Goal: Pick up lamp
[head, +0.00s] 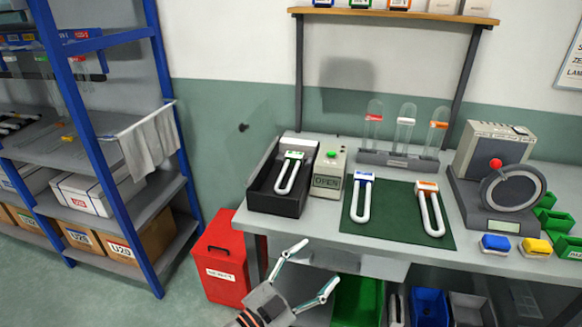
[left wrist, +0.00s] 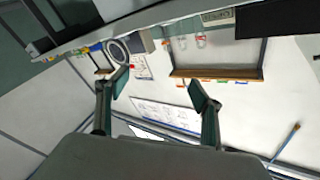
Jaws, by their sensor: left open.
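Three U-shaped white lamps show in the head view. The green-capped lamp (head: 290,172) lies in a black tray (head: 262,196) on the bench. The blue-capped lamp (head: 361,198) and the orange-capped lamp (head: 431,208) lie apart on a dark green mat (head: 396,222). My left gripper (head: 314,266) is open and empty, in front of the bench's front edge, below the tray and mat in the picture. In the left wrist view its two fingers (left wrist: 160,88) stand wide apart with nothing between them. My right gripper is not in view.
A box marked OPEN (head: 328,172) stands between tray and mat. A rack of clear tubes (head: 398,159) is behind the mat. A grey machine with a wheel (head: 497,180) stands right. A red bin (head: 219,262) and blue-framed shelves (head: 97,150) are left.

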